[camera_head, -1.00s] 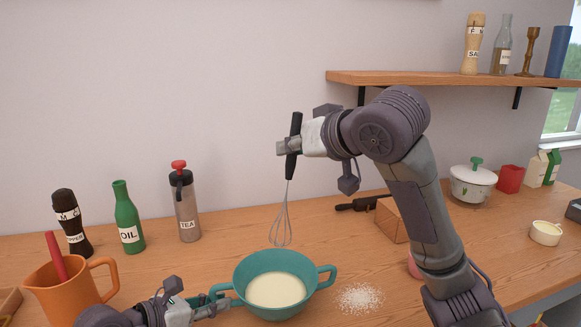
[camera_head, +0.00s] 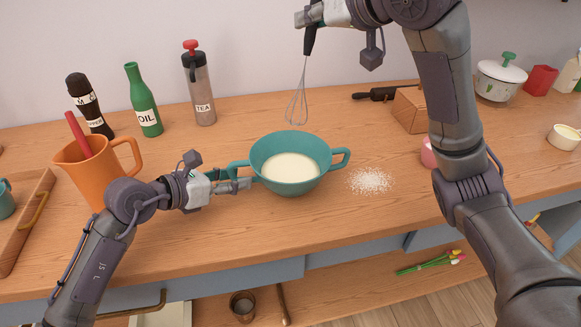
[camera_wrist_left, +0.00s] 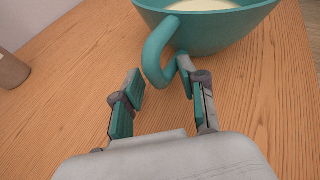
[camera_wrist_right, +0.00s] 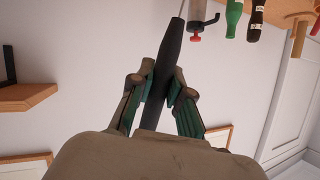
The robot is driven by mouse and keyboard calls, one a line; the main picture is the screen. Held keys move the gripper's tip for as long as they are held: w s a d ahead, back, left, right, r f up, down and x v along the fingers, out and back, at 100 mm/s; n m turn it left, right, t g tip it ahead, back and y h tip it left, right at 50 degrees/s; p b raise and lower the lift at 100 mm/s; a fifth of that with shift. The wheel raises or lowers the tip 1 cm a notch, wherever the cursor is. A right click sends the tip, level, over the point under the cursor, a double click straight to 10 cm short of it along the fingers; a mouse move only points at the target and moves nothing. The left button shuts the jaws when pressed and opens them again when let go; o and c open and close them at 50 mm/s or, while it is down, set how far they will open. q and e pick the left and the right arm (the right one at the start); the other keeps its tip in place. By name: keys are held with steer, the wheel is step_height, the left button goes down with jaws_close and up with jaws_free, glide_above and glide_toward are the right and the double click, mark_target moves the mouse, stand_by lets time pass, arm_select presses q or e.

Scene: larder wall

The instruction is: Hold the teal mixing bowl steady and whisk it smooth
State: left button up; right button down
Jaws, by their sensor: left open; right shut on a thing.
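The teal mixing bowl (camera_head: 318,178) stands on the wooden counter with pale, creamy batter (camera_head: 290,167) in it. It has a handle on each side. My left gripper (camera_head: 236,185) is open at the bowl's left handle; in the left wrist view the handle (camera_wrist_left: 156,52) reaches in between the fingertips (camera_wrist_left: 160,85). My right gripper (camera_head: 312,18) is shut on the black grip of the whisk (camera_head: 298,100). The whisk hangs upright with its wires down, above and behind the bowl. In the right wrist view the black whisk grip (camera_wrist_right: 164,75) sits between the fingers.
White powder (camera_head: 371,181) is spilled right of the bowl. An orange jug (camera_head: 88,170) stands left, near my left arm. Oil bottle (camera_head: 144,105), pepper mill (camera_head: 90,110) and tea flask (camera_head: 200,92) stand behind. A wooden box (camera_head: 411,110) lies at right. The counter's front is clear.

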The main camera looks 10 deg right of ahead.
arm_select(q)
steer(key=shift+a, duration=0.1)
steer(key=v, duration=1.1)
steer(key=shift+a+r, duration=0.1)
steer(key=shift+s+a+r, duration=0.15)
steer(key=shift+s+a, duration=0.1)
